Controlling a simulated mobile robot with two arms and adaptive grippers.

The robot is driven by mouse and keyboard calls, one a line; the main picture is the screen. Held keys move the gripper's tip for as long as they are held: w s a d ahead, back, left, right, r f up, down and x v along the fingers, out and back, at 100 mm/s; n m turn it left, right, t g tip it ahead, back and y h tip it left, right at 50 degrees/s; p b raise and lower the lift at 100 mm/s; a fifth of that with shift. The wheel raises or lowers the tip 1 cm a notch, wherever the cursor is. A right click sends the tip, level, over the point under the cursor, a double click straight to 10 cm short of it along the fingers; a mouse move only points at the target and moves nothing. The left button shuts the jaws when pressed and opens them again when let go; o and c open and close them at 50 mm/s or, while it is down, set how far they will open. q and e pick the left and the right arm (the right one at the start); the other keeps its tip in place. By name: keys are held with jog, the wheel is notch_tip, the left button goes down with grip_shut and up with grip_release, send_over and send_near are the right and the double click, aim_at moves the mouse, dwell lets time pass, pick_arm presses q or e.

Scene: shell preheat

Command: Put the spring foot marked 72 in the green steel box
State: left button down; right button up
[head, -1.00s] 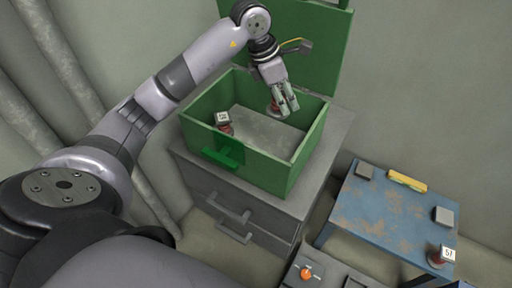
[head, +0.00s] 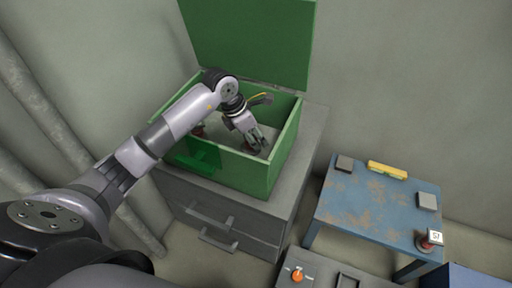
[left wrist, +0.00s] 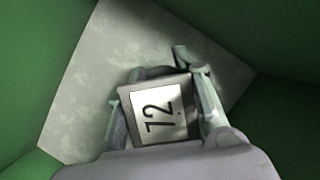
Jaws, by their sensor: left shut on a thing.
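The green steel box (head: 240,174) stands on a grey cabinet with its lid up. My left gripper (head: 258,143) reaches down inside it, near the right end. It is shut on the spring foot marked 72 (left wrist: 160,112), whose white label faces up between the fingers in the left wrist view (left wrist: 168,92). The pale box floor shows around the foot; I cannot tell whether the foot touches it. A second reddish foot (head: 198,131) stands at the left in the box, partly behind my arm. My right gripper is not in view.
A worn blue table (head: 365,205) at right carries a yellow level (head: 387,170), grey blocks (head: 427,201) and a foot marked 51 or similar (head: 434,237). The grey cabinet (head: 228,222) is below the box. A panel with an orange knob (head: 297,277) is at bottom.

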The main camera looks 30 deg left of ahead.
pick_arm(q)
jog(key=shift+f+b, duration=0.35)
jog(key=shift+f, duration=1.6)
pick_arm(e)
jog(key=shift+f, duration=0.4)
pick_arm(q)
jog(key=shift+f, duration=0.1)
jog(key=c, duration=1.1)
grip_release()
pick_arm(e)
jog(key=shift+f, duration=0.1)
pick_arm(q)
jog(key=shift+r, duration=0.2)
jog(key=p+v, duration=0.1)
jog(key=v, duration=0.5)
jog(key=shift+a+r, duration=0.1)
jog(key=shift+r, duration=0.05)
jog(key=p+v, duration=0.1)
jog(key=v, duration=0.3)
jog(key=shift+s+r, duration=0.1)
jog(key=shift+s+a+r, duration=0.15)
jog(key=shift+s+r, duration=0.1)
jog(key=shift+r, duration=0.35)
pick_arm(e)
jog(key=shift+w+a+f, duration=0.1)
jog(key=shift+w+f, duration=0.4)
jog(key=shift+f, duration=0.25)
